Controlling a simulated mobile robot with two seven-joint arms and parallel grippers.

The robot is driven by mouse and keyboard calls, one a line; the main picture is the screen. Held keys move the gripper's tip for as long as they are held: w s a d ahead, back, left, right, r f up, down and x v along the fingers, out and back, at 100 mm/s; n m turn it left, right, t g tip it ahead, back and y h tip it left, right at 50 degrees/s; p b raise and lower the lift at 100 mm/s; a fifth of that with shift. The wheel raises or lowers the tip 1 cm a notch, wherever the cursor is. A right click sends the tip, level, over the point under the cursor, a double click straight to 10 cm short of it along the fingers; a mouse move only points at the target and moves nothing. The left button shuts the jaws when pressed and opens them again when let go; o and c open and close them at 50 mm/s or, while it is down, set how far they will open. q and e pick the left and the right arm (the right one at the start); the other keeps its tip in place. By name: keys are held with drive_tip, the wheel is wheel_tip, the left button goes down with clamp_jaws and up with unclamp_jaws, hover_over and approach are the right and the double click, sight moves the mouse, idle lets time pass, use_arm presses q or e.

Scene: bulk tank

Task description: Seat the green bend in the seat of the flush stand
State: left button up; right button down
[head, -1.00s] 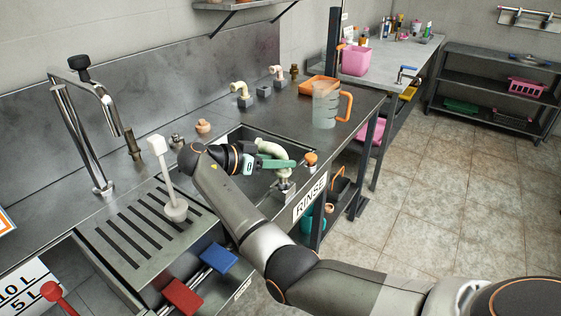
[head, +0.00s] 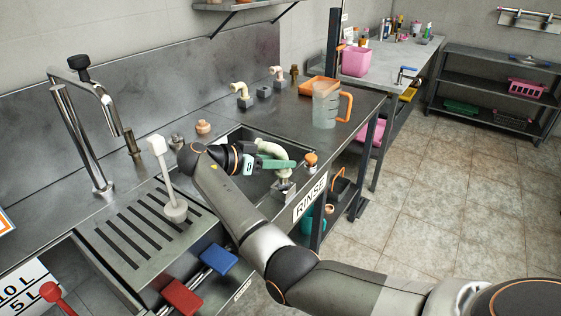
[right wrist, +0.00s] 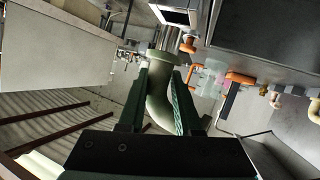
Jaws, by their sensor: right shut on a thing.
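The pale green bend (head: 272,148) is over the front right part of the rinse sink, with one end turned down. My right gripper (head: 284,163) has its green fingers shut on it. The flush stand (head: 284,187) is a grey metal piece directly below the bend's lower end. In the right wrist view the bend (right wrist: 158,98) lies between both fingers (right wrist: 160,74), and its far end meets or overlaps the metal collar of the stand (right wrist: 167,38). I cannot tell whether the bend is inside the seat or only at its mouth. My left gripper is not in view.
An orange-topped fitting (head: 311,160) stands close right of the stand on the sink rim. A clear jug with an orange handle (head: 326,104) stands behind. A white-handled brush (head: 166,180) is on the drainer to the left.

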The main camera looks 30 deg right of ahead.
sight(280, 173)
use_arm(q)
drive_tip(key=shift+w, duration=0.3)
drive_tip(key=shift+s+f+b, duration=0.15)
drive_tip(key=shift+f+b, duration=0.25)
drive_tip(key=shift+b, duration=0.05)
use_arm(e)
drive_tip(key=shift+f, duration=0.45)
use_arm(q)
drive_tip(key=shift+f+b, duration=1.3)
use_arm(e)
drive_tip(key=shift+f, duration=1.55)
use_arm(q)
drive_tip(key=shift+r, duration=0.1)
use_arm(e)
drive_tip(key=c, duration=0.5)
unclamp_jaws()
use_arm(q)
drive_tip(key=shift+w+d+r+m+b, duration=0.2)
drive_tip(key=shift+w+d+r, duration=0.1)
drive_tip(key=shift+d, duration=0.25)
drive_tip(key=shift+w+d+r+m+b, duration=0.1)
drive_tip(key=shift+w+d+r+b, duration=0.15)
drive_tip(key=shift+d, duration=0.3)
use_arm(e)
drive_tip(key=v, duration=1.2)
drive_tip(key=shift+a+r, duration=0.15)
drive_tip(key=shift+a, duration=0.1)
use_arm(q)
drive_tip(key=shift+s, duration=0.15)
